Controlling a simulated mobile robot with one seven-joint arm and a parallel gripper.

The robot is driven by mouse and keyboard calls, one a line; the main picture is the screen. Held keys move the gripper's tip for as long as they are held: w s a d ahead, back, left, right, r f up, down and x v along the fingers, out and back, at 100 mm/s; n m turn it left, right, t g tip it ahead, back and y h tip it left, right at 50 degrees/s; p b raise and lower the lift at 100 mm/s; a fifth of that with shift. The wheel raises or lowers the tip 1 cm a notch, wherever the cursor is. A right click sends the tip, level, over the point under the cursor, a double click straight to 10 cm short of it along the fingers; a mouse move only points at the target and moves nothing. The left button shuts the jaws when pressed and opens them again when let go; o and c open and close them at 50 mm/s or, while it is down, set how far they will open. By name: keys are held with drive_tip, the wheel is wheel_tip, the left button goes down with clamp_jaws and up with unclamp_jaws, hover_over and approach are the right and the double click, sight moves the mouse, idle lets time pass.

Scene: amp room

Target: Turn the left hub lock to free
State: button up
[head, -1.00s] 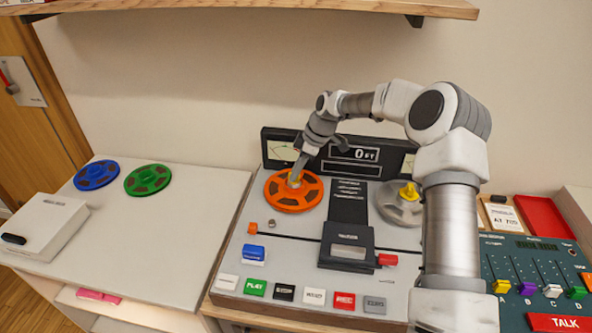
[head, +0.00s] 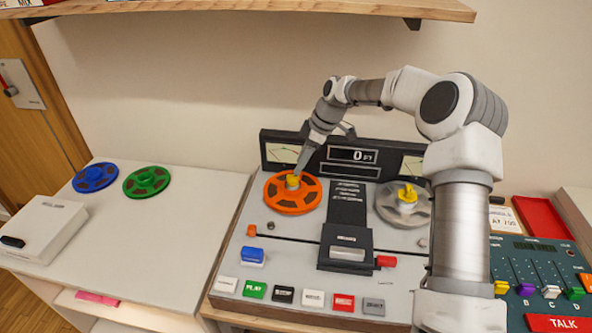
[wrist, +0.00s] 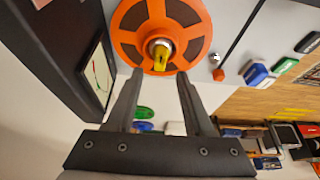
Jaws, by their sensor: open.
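The left hub lock (head: 293,181) is a small yellow knob at the centre of the orange reel (head: 273,200) on the tape deck. In the wrist view the lock (wrist: 161,54) shows as a yellow bar on a metal hub, pointing roughly toward my gripper. My gripper (wrist: 160,76) is open and empty, with its fingers pointing at the lock from just outside it. In the head view my gripper (head: 299,171) is just above and behind the lock; the exact gap is hard to judge.
The right hub lock (head: 407,191), also yellow, sits on a grey reel (head: 388,206). The meter panel (head: 345,155) stands close behind my gripper. Blue (head: 95,177) and green (head: 147,181) reels lie on the left table. Coloured buttons (head: 255,289) line the deck's front.

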drive_tip(key=w+v, duration=0.1)
drive_tip(key=v, duration=1.1)
drive_tip(key=shift+s+r+p, duration=0.35)
drive_tip(key=shift+s+p, duration=0.1)
drive_tip(key=shift+s, duration=0.05)
drive_tip(key=shift+s, duration=0.1)
